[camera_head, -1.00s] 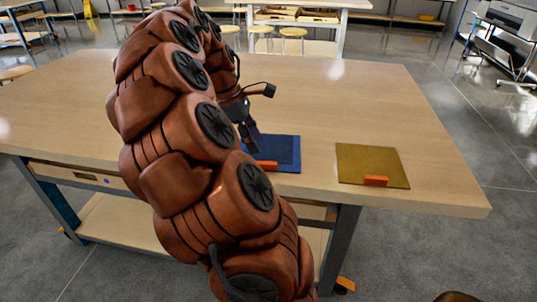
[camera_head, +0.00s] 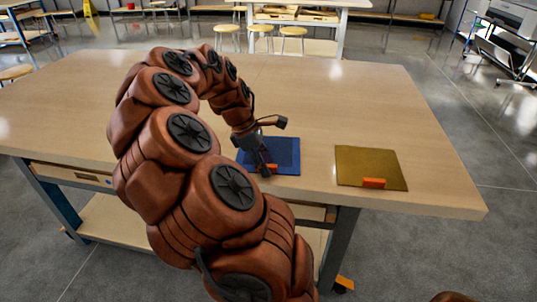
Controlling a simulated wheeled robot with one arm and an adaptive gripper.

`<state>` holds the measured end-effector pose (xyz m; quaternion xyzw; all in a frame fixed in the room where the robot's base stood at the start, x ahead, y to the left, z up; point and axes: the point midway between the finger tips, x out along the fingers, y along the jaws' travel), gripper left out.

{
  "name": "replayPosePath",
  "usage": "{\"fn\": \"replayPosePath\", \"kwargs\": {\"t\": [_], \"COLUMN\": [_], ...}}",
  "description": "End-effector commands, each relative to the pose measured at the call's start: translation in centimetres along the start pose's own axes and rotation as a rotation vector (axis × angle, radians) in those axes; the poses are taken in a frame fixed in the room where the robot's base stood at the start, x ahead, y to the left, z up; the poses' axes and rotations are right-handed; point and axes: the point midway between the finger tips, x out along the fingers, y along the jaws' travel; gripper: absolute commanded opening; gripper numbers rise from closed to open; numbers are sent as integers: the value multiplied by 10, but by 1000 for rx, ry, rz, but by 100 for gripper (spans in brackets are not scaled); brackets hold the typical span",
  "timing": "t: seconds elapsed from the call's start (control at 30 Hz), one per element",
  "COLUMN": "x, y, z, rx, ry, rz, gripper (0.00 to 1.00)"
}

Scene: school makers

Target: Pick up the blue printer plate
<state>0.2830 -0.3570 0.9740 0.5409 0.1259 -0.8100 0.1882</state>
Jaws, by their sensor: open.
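The blue printer plate (camera_head: 286,150) lies flat on the wooden table, near its front edge, with an orange tab (camera_head: 273,167) at its front side. My gripper (camera_head: 266,170) is open and points down over the left part of the plate, with its fingertips close to the orange tab. The gripper hides part of the plate and of the tab. I cannot tell whether the fingers touch the tab or straddle it.
A gold plate (camera_head: 370,163) with its own orange tab (camera_head: 374,183) lies to the right on the same table (camera_head: 420,130). The rest of the visible tabletop is clear. Stools (camera_head: 293,32) and another table stand behind.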

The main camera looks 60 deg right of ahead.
Motion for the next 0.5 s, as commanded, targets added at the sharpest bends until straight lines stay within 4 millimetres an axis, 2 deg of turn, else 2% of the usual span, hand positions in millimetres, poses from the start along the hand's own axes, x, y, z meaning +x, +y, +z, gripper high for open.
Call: {"fn": "replayPosePath", "kwargs": {"t": [0.13, 0.5], "x": [0, 0], "y": [0, 0], "z": [0, 0], "rx": [0, 0], "ry": [0, 0], "rz": [0, 0], "gripper": [44, 5]}}
